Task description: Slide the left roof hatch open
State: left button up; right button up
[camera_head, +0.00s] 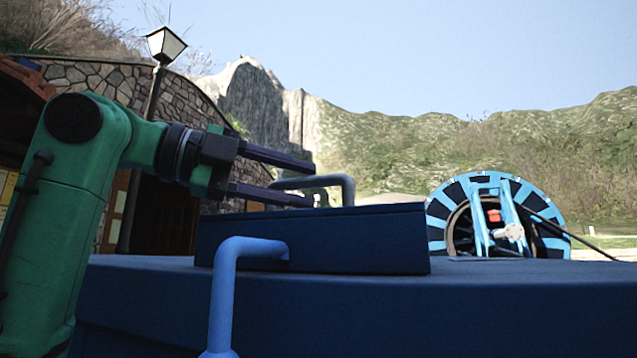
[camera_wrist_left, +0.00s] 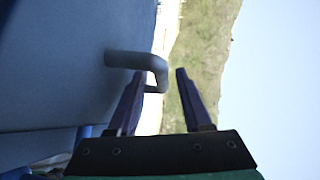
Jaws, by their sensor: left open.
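The roof hatch (camera_head: 330,240) is a low dark blue raised cover on the blue roof (camera_head: 480,300) in the head view. A bent grey-blue handle (camera_head: 345,185) stands on its top. My left gripper (camera_head: 312,184) is open at the handle, with one dark finger above the other in the head view. In the left wrist view, the bent end of the handle (camera_wrist_left: 157,68) shows between the tips of the open fingers. I cannot tell if either finger touches it. My right gripper is not in view.
A lighter blue rail (camera_head: 225,290) rises in front of the hatch. A blue cable reel (camera_head: 495,220) stands behind the roof at the right. A lamp post (camera_head: 160,70) and a stone-walled building (camera_head: 120,85) are at the left. The roof right of the hatch is clear.

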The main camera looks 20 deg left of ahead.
aim_at(311, 187)
pick_arm(q)
jog(key=x, duration=0.6)
jog(key=shift+s+a, duration=0.2)
jog(key=shift+s, duration=0.1)
jog(key=shift+v, duration=0.85)
jog(key=shift+c, duration=1.3)
jog(key=c, duration=0.5)
grip_shut()
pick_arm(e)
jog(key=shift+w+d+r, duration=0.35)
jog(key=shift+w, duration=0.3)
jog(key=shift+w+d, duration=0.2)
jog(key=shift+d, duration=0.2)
